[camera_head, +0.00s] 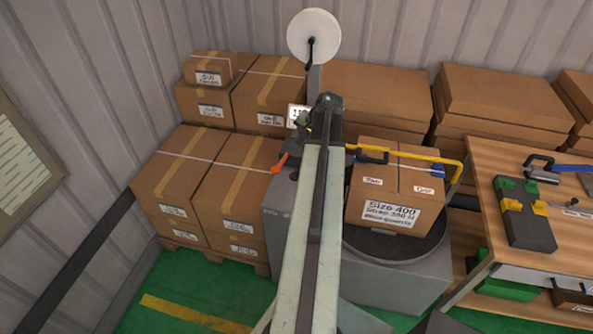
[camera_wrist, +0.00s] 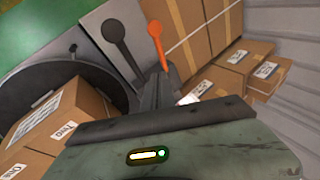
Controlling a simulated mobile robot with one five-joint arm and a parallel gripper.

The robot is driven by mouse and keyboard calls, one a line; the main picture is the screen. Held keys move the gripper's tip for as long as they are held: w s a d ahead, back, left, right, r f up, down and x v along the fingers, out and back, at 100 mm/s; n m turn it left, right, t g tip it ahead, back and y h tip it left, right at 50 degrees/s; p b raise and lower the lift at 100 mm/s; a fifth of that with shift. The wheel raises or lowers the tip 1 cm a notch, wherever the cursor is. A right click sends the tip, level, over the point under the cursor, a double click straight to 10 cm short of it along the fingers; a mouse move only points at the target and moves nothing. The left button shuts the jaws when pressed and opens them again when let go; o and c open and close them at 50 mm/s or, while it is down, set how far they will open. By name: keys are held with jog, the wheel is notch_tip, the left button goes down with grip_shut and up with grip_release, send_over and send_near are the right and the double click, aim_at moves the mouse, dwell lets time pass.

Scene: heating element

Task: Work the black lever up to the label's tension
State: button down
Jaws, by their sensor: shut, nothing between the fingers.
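The black lever (camera_wrist: 113,33), a dark rod with a round knob, stands beside an orange lever (camera_wrist: 154,29) in the wrist view. In the head view the orange lever (camera_head: 280,163) shows left of my arm; I cannot make out the black lever there. My gripper (camera_head: 304,122) is shut and empty, at the far end of my arm; its fingertips are hard to make out. In the wrist view the black lever is beyond my wrist housing, with no visible contact. The label (camera_head: 390,214) on the turntable carton (camera_head: 419,179) reads "Size 400" and "Strap 300 N".
A wooden workbench (camera_head: 483,158) with tools is at right. Stacked cartons (camera_head: 168,165) stand at left and along the back. A white reel (camera_head: 313,30) rises behind my gripper. Green floor shows at lower left.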

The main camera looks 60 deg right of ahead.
jog(key=a+f+b, duration=0.1)
jog(key=f+b, duration=0.1)
jog(key=a+f+b, duration=0.1)
jog(key=f+b, duration=0.2)
jog(key=s+a+f+b, duration=0.1)
jog(key=f+b, duration=0.1)
jog(key=shift+f, duration=0.2)
jog(key=shift+a+f+b, duration=0.2)
jog(key=shift+f+b, duration=0.15)
jog(key=shift+b, duration=0.2)
jog(key=shift+f, duration=0.1)
dwell(1.5)
jog(key=shift+s+a+f+b, duration=0.15)
jog(key=shift+f+b, duration=0.15)
jog(key=shift+b, duration=0.05)
